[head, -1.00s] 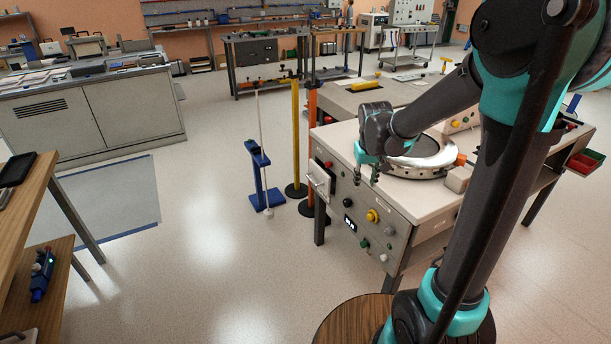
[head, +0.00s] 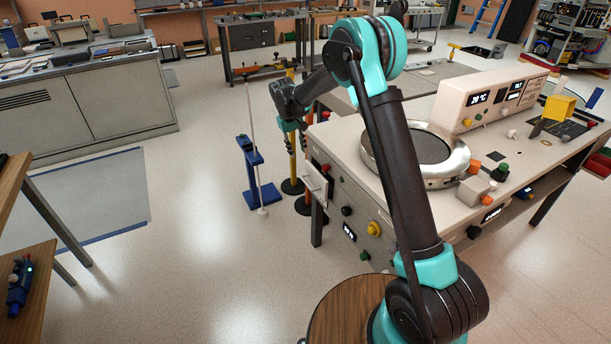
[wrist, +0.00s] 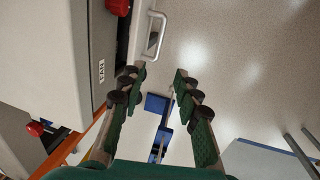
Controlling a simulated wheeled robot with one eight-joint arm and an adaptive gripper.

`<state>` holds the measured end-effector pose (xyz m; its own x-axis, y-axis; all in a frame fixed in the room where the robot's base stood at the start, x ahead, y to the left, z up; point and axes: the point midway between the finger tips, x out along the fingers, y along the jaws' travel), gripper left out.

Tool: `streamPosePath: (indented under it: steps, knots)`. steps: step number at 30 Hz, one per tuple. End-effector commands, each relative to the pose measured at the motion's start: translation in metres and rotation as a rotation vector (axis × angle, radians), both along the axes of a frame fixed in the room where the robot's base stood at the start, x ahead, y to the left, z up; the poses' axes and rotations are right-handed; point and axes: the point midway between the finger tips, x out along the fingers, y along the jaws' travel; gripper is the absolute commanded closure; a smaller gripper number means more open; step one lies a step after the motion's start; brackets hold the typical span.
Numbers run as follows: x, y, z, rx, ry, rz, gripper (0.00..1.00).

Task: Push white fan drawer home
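The white fan drawer (head: 314,184) stands out from the left end of the bench. In the wrist view its pale front (wrist: 138,32) carries a metal bar handle (wrist: 154,36), beside a grey panel with a FAN label (wrist: 101,71). My gripper (head: 295,143) points down, just off the bench's left end, above and to the left of the drawer. In the wrist view the gripper (wrist: 154,82) is open and empty, its fingertips apart. The handle shows ahead of the fingertips; I see no contact. How far the drawer stands out is hard to tell.
A blue stand (head: 250,165) with a thin white pole (head: 254,130) stands on the floor left of the bench, near yellow and orange posts. The bench top holds a round metal ring (head: 455,166). Floor to the front left is clear.

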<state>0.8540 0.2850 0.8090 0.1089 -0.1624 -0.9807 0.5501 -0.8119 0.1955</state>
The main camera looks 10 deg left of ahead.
Motion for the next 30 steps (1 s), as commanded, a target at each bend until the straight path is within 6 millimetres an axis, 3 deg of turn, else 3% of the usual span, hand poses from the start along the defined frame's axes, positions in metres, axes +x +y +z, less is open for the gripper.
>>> streamPosePath:
  steps: [21,30]
  knots:
    - [0.015,-0.023,-0.131,0.000,0.000,-0.002,0.67]
    - [0.018,-0.027,-0.160,0.001,-0.001,-0.001,0.67]
